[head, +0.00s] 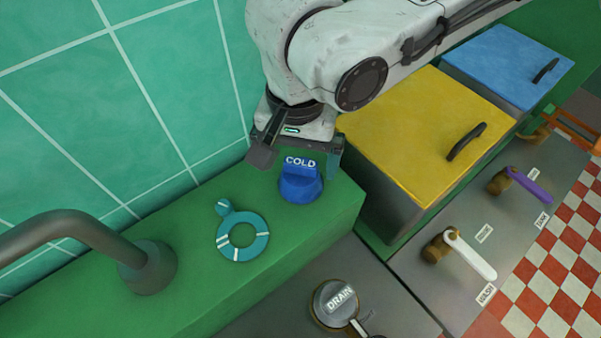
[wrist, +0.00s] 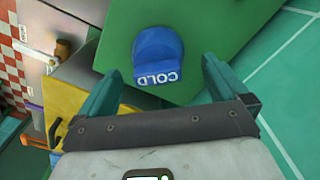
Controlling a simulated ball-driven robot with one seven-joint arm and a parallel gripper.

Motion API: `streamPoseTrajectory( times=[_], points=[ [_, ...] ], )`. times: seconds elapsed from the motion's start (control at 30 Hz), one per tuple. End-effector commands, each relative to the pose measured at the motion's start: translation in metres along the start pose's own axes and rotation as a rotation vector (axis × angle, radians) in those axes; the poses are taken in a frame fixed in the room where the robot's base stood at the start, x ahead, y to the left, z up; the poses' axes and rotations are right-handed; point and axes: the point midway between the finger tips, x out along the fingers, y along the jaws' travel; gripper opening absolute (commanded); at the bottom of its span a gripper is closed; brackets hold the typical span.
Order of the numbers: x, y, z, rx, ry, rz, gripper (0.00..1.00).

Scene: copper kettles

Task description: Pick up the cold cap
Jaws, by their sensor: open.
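The cold cap (head: 301,184) is a blue knob with a raised grip marked COLD. It sits on the green ledge (head: 190,285), near the ledge's right end. In the wrist view the cap (wrist: 157,52) shows ahead of and between the two teal fingers. My gripper (head: 300,160) is just behind and above the cap in the head view. In the wrist view my gripper (wrist: 160,80) is open with nothing between its fingers. I see no contact with the cap. One finger is partly hidden in the head view.
A teal ring (head: 243,236) with white bands lies left of the cap. A grey curved pipe (head: 148,266) rises farther left. A yellow-lidded box (head: 415,125) stands close on the right. A DRAIN knob (head: 335,302) is in front, below the ledge. The tiled wall (head: 150,100) is behind.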

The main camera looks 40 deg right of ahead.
Motion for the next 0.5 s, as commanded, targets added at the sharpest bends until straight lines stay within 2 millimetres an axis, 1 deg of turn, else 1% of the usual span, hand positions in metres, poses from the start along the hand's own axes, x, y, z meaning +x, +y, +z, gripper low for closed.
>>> streamPoseTrajectory(
  times=[0.17,0.3,0.4,0.5],
  points=[
    [0.020,0.003,-0.003,0.000,-0.001,0.002,1.00],
    [0.040,0.004,-0.005,-0.001,-0.001,0.002,1.00],
    [0.048,0.004,-0.005,0.000,-0.001,0.001,1.00],
    [0.051,0.004,-0.005,0.000,-0.001,-0.001,1.00]
  ],
)
